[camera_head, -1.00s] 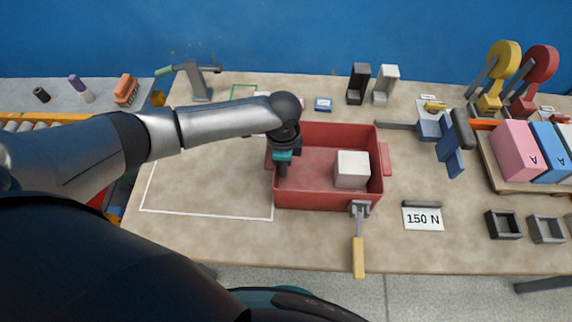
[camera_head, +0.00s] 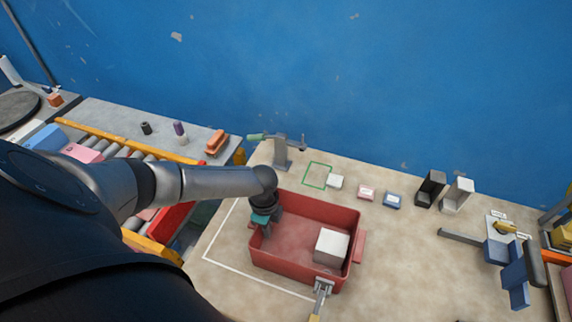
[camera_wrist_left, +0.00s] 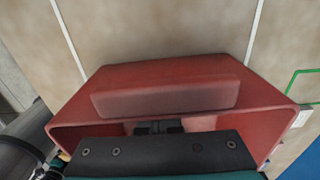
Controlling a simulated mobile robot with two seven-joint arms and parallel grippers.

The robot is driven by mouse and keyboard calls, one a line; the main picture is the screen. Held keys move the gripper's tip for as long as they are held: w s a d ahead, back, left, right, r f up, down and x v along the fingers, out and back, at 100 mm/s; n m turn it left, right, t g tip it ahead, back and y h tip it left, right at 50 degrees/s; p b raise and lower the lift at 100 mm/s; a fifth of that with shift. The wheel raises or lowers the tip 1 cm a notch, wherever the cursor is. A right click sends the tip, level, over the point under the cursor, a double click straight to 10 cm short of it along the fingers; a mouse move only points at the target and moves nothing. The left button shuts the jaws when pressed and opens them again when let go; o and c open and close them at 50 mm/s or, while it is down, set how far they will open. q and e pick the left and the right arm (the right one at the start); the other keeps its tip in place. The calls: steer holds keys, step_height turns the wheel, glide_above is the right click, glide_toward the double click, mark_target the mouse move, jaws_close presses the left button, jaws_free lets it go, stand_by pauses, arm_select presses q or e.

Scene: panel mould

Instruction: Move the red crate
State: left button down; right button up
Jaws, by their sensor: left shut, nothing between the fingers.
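The red crate (camera_head: 285,270) stands on the beige table in the head view, an open box with side handles. A white cube (camera_head: 331,247) sits inside it at its right end. My left gripper (camera_head: 262,229) is at the crate's left end, shut with nothing between its fingers. In the left wrist view the shut fingers (camera_wrist_left: 155,128) are close to the crate's red end ledge (camera_wrist_left: 165,99). I cannot tell whether they touch it. My right gripper is out of view.
A grey bracket with a yellow handle (camera_head: 322,288) is at the crate's front right. A roller conveyor (camera_head: 130,145) lies left. Bare table lies between outline and crate.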

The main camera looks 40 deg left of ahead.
arm_select(q)
steer(key=a, duration=0.1)
steer(key=s+a, duration=0.1)
steer(key=a, duration=0.3)
steer(key=shift+s+a+f, duration=0.1)
steer(key=shift+s, duration=0.25)
steer(key=shift+s+a+b, duration=0.25)
steer(key=shift+a+b, duration=0.25)
steer(key=shift+a, duration=0.55)
steer(key=shift+s+a, duration=0.1)
steer(key=shift+a, duration=0.25)
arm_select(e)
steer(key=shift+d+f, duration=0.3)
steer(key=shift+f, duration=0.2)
arm_select(q)
steer(key=shift+d, duration=0.1)
